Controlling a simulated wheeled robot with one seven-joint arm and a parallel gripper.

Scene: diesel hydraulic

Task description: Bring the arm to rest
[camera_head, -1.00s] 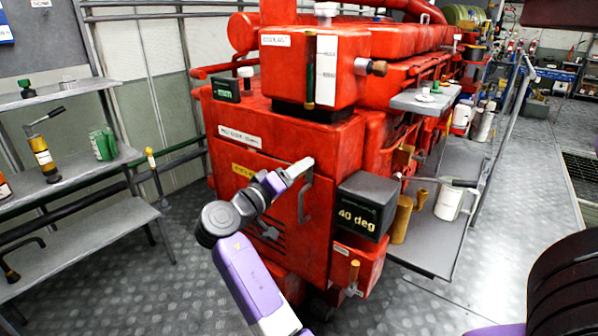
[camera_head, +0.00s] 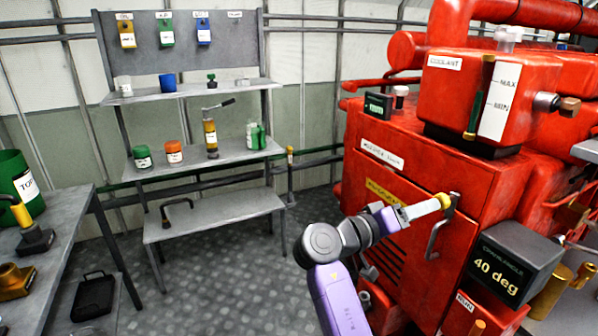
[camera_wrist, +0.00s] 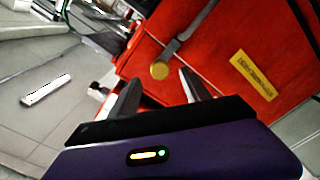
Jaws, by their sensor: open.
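My gripper (camera_head: 438,205) is at the front of the red engine, close to the upper end of the grey door handle (camera_head: 434,240). In the wrist view my gripper (camera_wrist: 160,84) has its two dark fingers apart, with nothing clearly held between them. A grey bar with a round yellow end (camera_wrist: 160,70) shows just beyond the fingers, in front of the red panel (camera_wrist: 205,45). I cannot tell whether a finger touches it. My arm reaches up and forward from the bottom of the head view, bent at the elbow.
The red engine (camera_head: 400,150) fills the right side, with a dark "40 deg" box (camera_head: 515,262) beside the handle. A grey shelf rack (camera_head: 215,215) with jars stands at the back left, a workbench (camera_head: 60,235) at far left. Open floor lies between.

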